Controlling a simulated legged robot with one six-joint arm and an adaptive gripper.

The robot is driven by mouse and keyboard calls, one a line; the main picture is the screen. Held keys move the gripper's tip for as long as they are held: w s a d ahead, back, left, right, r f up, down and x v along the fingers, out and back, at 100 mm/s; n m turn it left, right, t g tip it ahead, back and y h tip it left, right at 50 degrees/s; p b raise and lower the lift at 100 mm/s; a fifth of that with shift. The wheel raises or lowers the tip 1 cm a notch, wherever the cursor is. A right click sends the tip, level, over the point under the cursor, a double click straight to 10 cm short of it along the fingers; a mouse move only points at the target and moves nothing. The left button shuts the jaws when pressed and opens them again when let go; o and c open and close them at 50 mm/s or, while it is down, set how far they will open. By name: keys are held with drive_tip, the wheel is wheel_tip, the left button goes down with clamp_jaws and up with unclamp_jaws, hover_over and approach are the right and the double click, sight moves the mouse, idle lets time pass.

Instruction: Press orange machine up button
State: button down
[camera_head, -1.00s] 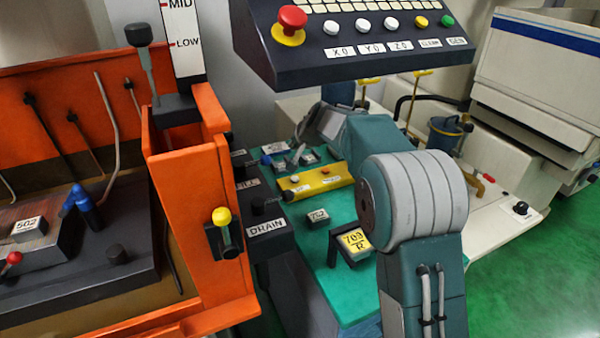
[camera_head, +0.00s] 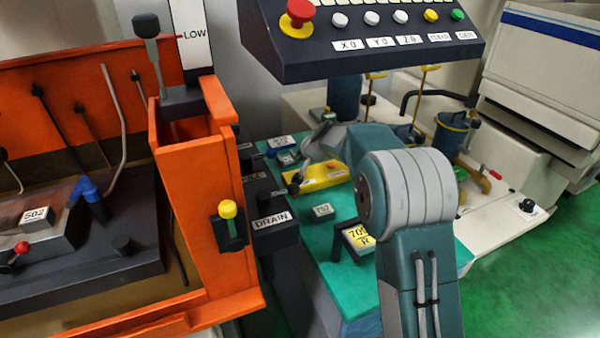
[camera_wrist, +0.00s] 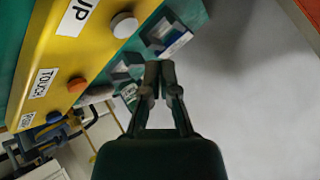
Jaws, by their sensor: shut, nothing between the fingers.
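A yellow control box (camera_head: 322,177) lies on the teal table beside the orange machine (camera_head: 195,200). In the wrist view the yellow box (camera_wrist: 70,50) fills the upper left. Its white round button (camera_wrist: 124,25) sits beside the UP label (camera_wrist: 76,16). An orange button (camera_wrist: 77,85) sits by the TOUCH label, and a blue one (camera_wrist: 54,117) lies further down. My gripper (camera_wrist: 159,68) is shut and empty, its tips below and right of the white button in the picture. In the head view my gripper (camera_head: 296,182) shows small and dark near the box's left end; contact cannot be told.
A black panel (camera_head: 360,55) with a red knob overhangs the table. A DRAIN block (camera_head: 275,222) and a yellow-topped lever (camera_head: 228,218) stand left of the table. A blue container (camera_head: 452,133) stands behind.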

drive_tip(key=shift+f, duration=1.35)
idle(0.4)
drive_tip(key=shift+f, duration=0.3)
